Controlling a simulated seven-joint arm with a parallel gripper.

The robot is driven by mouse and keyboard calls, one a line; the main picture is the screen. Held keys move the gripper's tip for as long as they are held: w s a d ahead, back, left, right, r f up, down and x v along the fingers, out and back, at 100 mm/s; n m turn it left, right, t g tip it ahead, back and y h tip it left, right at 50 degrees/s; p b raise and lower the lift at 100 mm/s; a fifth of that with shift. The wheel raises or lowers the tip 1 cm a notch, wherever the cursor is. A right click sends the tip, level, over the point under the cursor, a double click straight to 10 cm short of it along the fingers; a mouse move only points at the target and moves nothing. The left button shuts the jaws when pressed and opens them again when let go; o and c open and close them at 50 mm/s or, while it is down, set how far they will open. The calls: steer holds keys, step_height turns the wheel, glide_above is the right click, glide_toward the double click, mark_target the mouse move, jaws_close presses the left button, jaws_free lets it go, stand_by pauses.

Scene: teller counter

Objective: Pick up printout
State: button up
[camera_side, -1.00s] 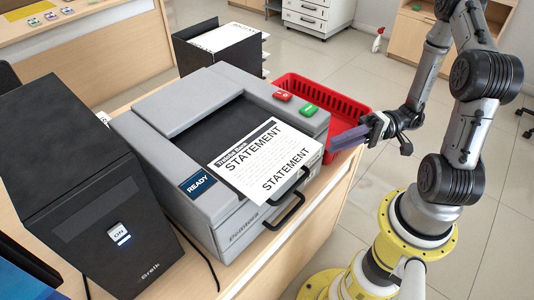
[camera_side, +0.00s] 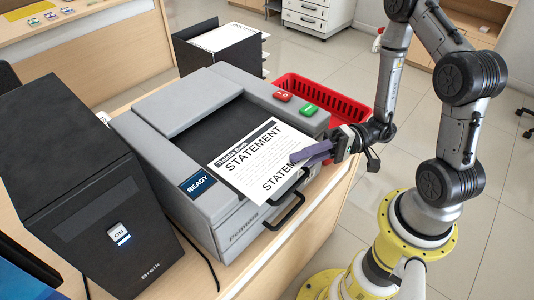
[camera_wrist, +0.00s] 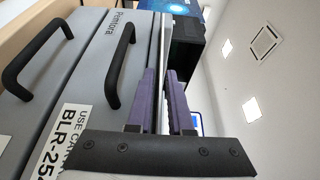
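The printout (camera_side: 250,155), a white sheet headed STATEMENT, lies on top of the grey printer (camera_side: 205,215), its near right part sticking out past the printer's front edge. My gripper (camera_side: 308,154) is at the sheet's right edge, and its upper purple finger covers the end of the lower STATEMENT line. In the wrist view my gripper (camera_wrist: 163,90) shows its two purple fingers a small gap apart, with a thin pale strip, seemingly the sheet edge-on, between them. The fingers look open, one on each side of the sheet. The lower finger is mostly hidden in the side view.
A red basket (camera_side: 345,108) stands behind the printer at the right. A black computer tower (camera_side: 85,200) is at the left, and a black paper tray (camera_side: 220,50) is at the back. Black handles (camera_side: 288,212) stick out from the printer's front.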

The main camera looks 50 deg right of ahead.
steer(key=shift+a, duration=0.15)
jaws_close()
steer(key=shift+r, duration=0.15)
step_height(320, 180, up, 10)
steer(key=shift+f, duration=0.15)
stand_by(0.7)
